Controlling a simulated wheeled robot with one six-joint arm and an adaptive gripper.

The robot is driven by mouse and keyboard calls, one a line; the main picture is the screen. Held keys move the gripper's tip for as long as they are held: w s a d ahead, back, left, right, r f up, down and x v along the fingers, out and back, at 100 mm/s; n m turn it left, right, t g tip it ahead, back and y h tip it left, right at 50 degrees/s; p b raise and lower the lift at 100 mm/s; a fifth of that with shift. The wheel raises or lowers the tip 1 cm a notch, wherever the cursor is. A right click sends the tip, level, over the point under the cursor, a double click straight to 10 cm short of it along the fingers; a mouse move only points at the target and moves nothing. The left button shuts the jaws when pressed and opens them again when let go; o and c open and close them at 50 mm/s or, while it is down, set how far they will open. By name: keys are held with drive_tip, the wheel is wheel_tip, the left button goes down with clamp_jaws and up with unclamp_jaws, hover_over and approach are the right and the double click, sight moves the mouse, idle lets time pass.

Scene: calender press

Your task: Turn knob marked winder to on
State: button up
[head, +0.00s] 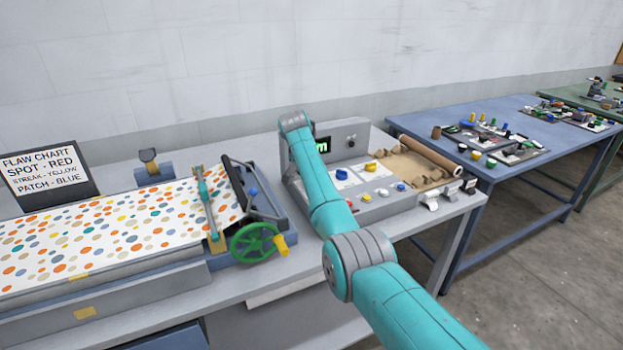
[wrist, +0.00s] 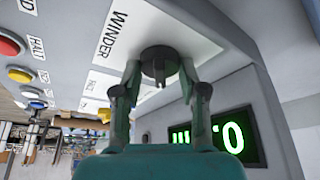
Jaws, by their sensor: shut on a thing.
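The knob marked WINDER (wrist: 160,62) is dark and round, on a white label plate (wrist: 118,32) on a grey panel in the wrist view. My gripper (wrist: 160,74) has one finger on each side of the knob and is shut on it. A small nub on the knob points toward the bottom of the wrist picture. The plate's smaller lettering is too unclear to read, so I cannot tell the knob's setting. In the head view, my arm hides the knob and gripper near the control panel (head: 372,211).
A green-lit display (wrist: 222,135) is close to my right finger. A red button (wrist: 10,43) and a yellow button (wrist: 20,74) are at the left. In the head view, a green handwheel (head: 254,243) stands left of my arm, and a brown roll (head: 430,155) lies right.

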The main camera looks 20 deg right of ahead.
drive_tip(key=shift+m, duration=0.6)
drive_tip(key=o, duration=1.1)
drive_tip(key=shift+f, duration=0.1)
drive_tip(key=shift+w+v, duration=0.1)
drive_tip(key=shift+v, duration=2.9)
drive_tip(key=shift+w+v, duration=0.15)
drive_tip(key=shift+v, duration=2.9)
